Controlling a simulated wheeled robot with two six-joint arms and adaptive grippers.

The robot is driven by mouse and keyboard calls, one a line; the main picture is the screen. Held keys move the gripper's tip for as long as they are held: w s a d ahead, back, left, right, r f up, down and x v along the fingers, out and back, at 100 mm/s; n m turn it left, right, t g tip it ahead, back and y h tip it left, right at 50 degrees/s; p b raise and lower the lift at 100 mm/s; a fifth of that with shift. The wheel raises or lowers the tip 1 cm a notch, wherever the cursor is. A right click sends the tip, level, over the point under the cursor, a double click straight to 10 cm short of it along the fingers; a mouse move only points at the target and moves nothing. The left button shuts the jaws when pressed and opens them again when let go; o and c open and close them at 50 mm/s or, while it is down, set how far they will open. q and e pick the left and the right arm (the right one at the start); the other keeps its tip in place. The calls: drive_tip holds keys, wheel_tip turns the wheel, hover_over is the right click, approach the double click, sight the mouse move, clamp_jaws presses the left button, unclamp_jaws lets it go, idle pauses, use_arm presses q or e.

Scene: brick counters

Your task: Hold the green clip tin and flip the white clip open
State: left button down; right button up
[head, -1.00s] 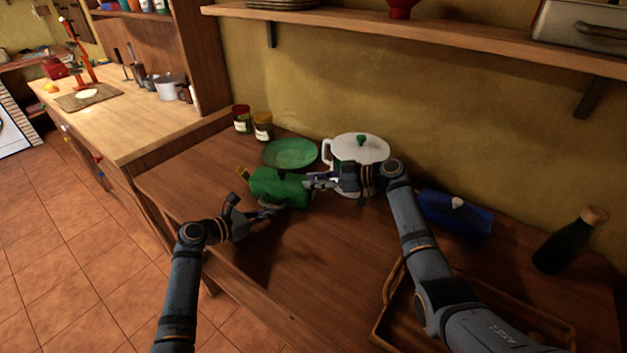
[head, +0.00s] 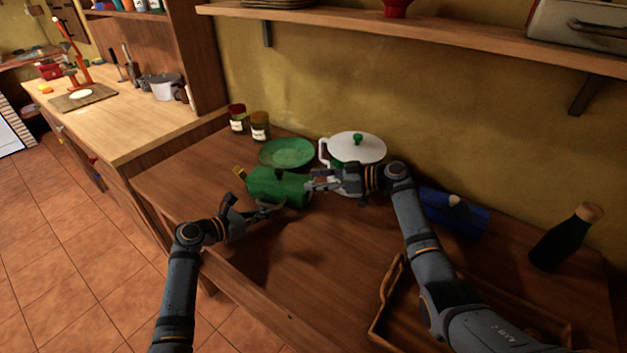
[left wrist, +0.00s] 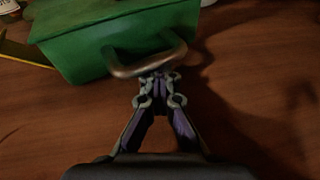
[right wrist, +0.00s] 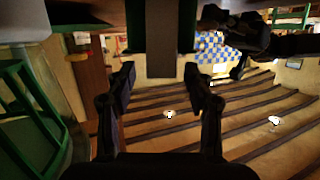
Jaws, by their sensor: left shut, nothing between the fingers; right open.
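The green clip tin (head: 268,186) lies on the brown counter in the head view, with a yellow piece (head: 239,172) at its left end. In the left wrist view the tin (left wrist: 85,45) shows a metal handle (left wrist: 148,62). My left gripper (head: 278,208) is shut and empty, its fingertips (left wrist: 158,78) close to that handle. My right gripper (head: 308,184) is open at the tin's right end. In the right wrist view a dull strip (right wrist: 160,50) with dark green beside it stands ahead between the open fingers (right wrist: 160,78); it may be the clip, in shadow.
A white lidded pot (head: 366,149) stands close behind my right gripper, and a green plate (head: 287,152) behind the tin. A blue tin (head: 466,217) with a white piece, a dark bottle (head: 560,243) and a wooden tray (head: 385,290) are to the right.

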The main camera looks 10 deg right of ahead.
drive_tip(key=v, duration=1)
drive_tip(key=shift+s+d, duration=0.15)
drive_tip(key=shift+d, duration=0.2)
drive_tip(key=shift+r, duration=0.1)
drive_tip(key=shift+c, duration=0.2)
